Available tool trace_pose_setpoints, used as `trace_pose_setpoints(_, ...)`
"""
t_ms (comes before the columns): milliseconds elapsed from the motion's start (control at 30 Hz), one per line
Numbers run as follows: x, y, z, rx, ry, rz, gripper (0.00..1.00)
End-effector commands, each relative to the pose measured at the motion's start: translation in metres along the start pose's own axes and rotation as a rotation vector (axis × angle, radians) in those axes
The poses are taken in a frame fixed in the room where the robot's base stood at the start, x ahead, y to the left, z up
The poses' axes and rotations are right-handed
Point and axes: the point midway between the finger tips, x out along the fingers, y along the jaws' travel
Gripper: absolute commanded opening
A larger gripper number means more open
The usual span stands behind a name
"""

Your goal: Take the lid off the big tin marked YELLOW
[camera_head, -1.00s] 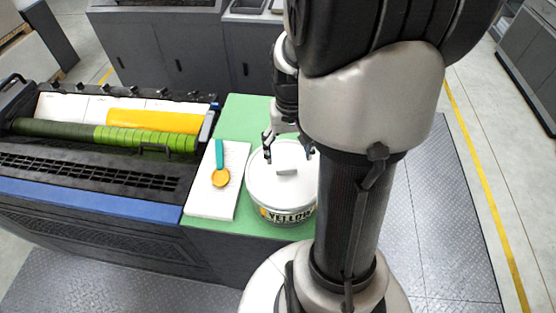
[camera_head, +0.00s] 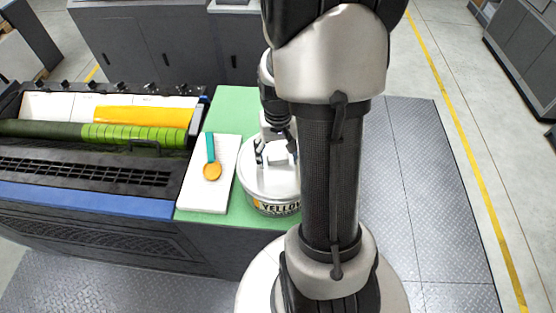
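The big white tin marked YELLOW (camera_head: 274,207) stands on the green top, partly hidden on its right by my arm. Its white lid (camera_head: 262,184) sits on it, with a block-like handle (camera_head: 281,160) in the middle. My gripper (camera_head: 277,160) is low over the lid, pointing down. Its dark fingertips are spread apart, one on the left of the handle and the other near its right side. The gripper looks open. I cannot tell whether a finger touches the handle or lid.
A white pad (camera_head: 206,192) left of the tin bears a teal-handled spatula (camera_head: 211,158) with orange ink on its end. The green top (camera_head: 234,100) is bare behind it. The press with ink rollers (camera_head: 130,135) stands at the left. Grey cabinets (camera_head: 150,50) stand behind.

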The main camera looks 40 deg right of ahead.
Motion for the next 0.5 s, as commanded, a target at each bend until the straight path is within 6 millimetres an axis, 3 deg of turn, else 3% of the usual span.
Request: trace_pose_setpoints(500,-0.0003,0.0,-0.0001,0.0,0.0,0.0,0.32)
